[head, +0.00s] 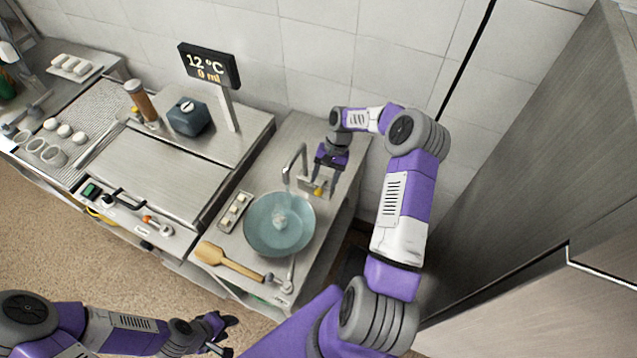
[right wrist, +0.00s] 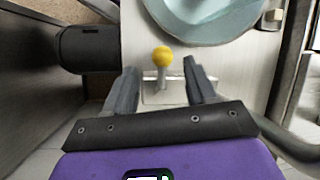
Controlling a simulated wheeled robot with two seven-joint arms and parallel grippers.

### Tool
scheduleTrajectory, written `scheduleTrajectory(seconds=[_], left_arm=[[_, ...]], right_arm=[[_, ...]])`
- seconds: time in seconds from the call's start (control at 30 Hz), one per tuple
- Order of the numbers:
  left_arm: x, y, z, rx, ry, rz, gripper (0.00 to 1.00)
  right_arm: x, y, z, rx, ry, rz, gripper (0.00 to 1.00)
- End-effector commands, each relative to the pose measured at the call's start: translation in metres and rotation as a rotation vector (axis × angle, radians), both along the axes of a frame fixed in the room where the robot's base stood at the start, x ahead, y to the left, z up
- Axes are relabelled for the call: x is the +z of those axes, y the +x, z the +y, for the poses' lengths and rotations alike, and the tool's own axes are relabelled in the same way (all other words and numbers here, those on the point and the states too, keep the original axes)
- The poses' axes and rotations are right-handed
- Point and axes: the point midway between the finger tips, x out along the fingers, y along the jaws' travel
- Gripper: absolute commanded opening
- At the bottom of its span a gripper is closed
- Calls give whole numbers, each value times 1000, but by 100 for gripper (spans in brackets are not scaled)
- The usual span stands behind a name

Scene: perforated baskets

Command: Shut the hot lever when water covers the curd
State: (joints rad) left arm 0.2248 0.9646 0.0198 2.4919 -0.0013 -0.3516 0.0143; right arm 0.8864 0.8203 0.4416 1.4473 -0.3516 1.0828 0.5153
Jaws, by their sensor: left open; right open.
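A blue-green bowl (head: 262,238) stands on the steel counter under a curved spout (head: 290,160). A pale lump, seemingly the curd (head: 280,221), lies in its middle; I cannot make out any water over it. A lever with a yellow knob (right wrist: 162,57) stands on a small plate behind the bowl; whether it is the hot one is not marked. My right gripper (head: 323,184) is open above it, and in the right wrist view its fingers (right wrist: 162,82) are on either side of the lever, apart from it. My left gripper (head: 226,336) is open and empty, low at the front.
A display (head: 209,66) reads 12 °C and 0 ml. A wooden paddle (head: 228,258) and a small tray (head: 234,211) lie beside the bowl. A dark cylinder (right wrist: 86,49) stands left of the lever in the wrist view. A steel cabinet (head: 535,160) rises at the right.

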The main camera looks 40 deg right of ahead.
Motion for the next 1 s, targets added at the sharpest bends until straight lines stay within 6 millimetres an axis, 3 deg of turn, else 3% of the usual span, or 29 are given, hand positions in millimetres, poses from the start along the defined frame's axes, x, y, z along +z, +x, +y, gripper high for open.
scheduleTrajectory(seconds=[0.23, 0.6, 1.0], left_arm=[[5, 1, 0, 1, 0, -2, 43], [6, 1, 0, 1, 0, -2, 43], [6, 1, 0, 1, 0, -2, 43]], right_arm=[[-30, -3, 15, 3, 2, -1, 56], [-37, -3, 18, 2, 2, -3, 56], [-37, -3, 18, 2, 2, -3, 0]])
